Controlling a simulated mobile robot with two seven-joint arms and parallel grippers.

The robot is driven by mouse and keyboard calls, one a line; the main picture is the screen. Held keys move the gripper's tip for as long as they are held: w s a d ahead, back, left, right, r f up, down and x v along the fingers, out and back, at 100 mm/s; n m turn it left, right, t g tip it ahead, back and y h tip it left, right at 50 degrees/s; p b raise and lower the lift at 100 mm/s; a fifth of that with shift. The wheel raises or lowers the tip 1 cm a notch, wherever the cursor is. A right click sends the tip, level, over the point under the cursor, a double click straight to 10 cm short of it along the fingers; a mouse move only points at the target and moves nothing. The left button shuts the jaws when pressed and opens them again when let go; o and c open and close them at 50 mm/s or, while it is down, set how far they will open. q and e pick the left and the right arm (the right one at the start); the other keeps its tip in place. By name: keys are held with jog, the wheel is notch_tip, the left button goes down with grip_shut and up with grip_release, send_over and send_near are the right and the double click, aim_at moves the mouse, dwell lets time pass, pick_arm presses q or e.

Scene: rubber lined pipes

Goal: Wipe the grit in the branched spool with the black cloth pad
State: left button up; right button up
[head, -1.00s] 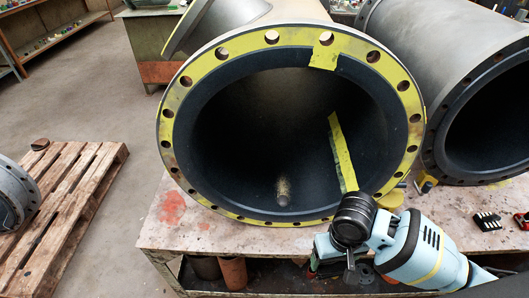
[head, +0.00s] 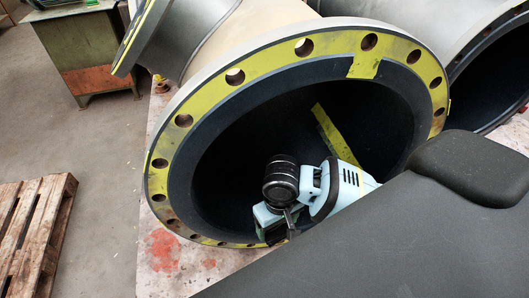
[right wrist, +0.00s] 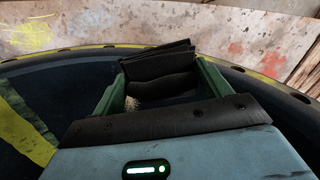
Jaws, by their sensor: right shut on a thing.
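The branched spool (head: 207,98) is a large pipe with a yellow-painted flange and black rubber lining. It lies on a bench with its mouth facing me. My right gripper (head: 272,232) is inside the mouth, low near the front rim. In the right wrist view its green fingers are shut on the folded black cloth pad (right wrist: 160,63). A small tan speckled patch of grit (right wrist: 131,103) shows between the fingers, beside the pad. I cannot tell whether the pad touches the lining. In the head view the gripper hides the grit. My left gripper is not in view.
A yellow strip (head: 335,135) lies inside the spool, and it ends behind my arm. A second lined pipe (head: 490,75) is at the right. A wooden pallet (head: 38,225) is on the floor at left. A large dark shape close to the camera hides the lower right.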

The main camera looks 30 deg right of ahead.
jog(key=shift+w, duration=0.4)
jog(key=shift+w+d, duration=0.1)
jog(key=shift+w, duration=0.15)
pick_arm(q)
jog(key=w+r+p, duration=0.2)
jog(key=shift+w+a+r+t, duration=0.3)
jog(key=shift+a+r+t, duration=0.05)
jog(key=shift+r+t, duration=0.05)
pick_arm(e)
jog(key=w+d+n, duration=0.5)
jog(key=w+d, duration=0.6)
jog(key=w, duration=0.3)
jog(key=shift+d+f, duration=0.15)
jog(key=shift+d, duration=0.2)
